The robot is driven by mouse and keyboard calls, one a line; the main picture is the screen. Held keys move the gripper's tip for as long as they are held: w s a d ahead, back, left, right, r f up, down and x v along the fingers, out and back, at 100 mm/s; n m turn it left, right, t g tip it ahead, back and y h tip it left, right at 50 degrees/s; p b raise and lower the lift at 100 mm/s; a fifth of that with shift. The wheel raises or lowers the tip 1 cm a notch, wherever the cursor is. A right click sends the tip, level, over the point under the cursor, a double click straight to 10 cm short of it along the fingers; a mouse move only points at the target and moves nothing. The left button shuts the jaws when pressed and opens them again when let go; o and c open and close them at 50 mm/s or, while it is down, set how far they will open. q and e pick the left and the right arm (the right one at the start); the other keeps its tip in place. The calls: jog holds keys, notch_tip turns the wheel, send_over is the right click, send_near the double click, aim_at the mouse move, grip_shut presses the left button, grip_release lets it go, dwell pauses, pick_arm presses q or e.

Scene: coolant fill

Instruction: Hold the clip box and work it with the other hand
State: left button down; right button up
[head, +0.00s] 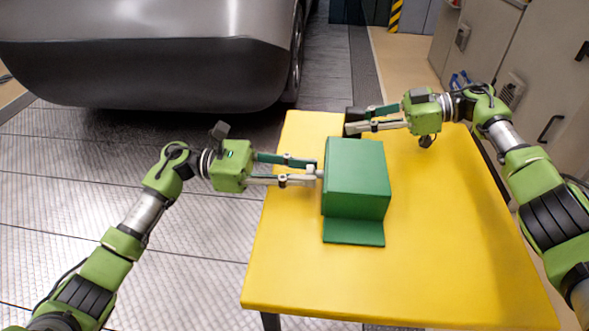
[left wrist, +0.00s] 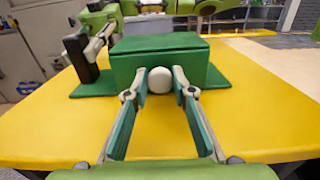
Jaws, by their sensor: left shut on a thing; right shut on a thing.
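The green clip box (head: 357,175) stands on the yellow table on a flat green base plate (head: 353,232). A round white knob (left wrist: 160,80) sits on the box side that faces my left gripper. My left gripper (head: 318,170) is shut on this knob, with one finger on each side of it. A black upright block or handle (head: 353,116) is at the far end of the box; it also shows in the left wrist view (left wrist: 80,58). My right gripper (head: 350,121) is shut on this black part. The far side of the box is hidden.
The yellow table (head: 450,240) is bare to the right of and in front of the box. A grey car (head: 150,60) stands behind at the left. Grey cabinets (head: 545,70) stand close behind the table's right side.

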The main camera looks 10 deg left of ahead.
pick_arm(q)
jog(key=c, duration=1.7)
grip_release()
pick_arm(e)
jog(key=shift+s+a, duration=0.1)
jog(key=shift+a, duration=0.05)
pick_arm(q)
jog(key=shift+a, duration=0.1)
jog(key=a, duration=1.1)
jog(key=shift+a, duration=0.4)
pick_arm(e)
jog(key=o, duration=1.1)
